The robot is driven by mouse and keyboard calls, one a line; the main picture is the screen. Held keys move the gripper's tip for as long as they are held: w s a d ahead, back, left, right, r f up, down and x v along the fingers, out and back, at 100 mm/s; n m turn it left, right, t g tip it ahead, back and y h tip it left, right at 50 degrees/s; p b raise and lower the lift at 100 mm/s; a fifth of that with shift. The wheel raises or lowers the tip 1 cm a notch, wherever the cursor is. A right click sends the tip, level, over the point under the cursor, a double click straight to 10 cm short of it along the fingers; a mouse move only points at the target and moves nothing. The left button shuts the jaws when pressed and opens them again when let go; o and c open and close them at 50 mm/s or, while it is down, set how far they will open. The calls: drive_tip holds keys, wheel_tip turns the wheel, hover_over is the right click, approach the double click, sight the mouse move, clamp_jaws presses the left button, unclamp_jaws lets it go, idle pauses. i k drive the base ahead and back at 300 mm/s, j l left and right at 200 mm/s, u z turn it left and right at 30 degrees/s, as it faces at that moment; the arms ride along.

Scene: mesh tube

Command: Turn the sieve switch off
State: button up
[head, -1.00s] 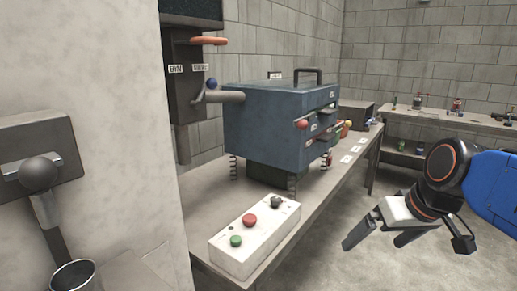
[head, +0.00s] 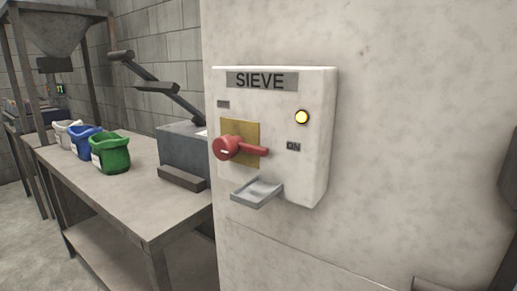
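The sieve switch box (head: 311,150) is a white box on a pale wall face in the head view, with a dark "SIEVE" label at its top. Its red rotary handle (head: 238,148) sits on a brass-coloured plate (head: 240,128), and the lever points right, toward the small "ON" label (head: 293,146). A round yellow lamp (head: 301,117) on the box is lit. Another small label on the upper left is too small to read. My gripper is not in view now.
A small grey metal tray (head: 258,193) juts out under the handle. To the left is a metal table (head: 110,192) with white (head: 67,132), blue (head: 83,143) and green (head: 110,154) bags and a grey device (head: 182,146) with an arm. Floor shows at lower left.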

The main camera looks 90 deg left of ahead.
sight(225, 148)
drive_tip(key=u, duration=0.45)
drive_tip(key=j+u, duration=0.1)
drive_tip(key=u, duration=0.8)
drive_tip(key=j+u, duration=0.1)
drive_tip(key=u, duration=1.25)
drive_tip(key=i+j, duration=0.05)
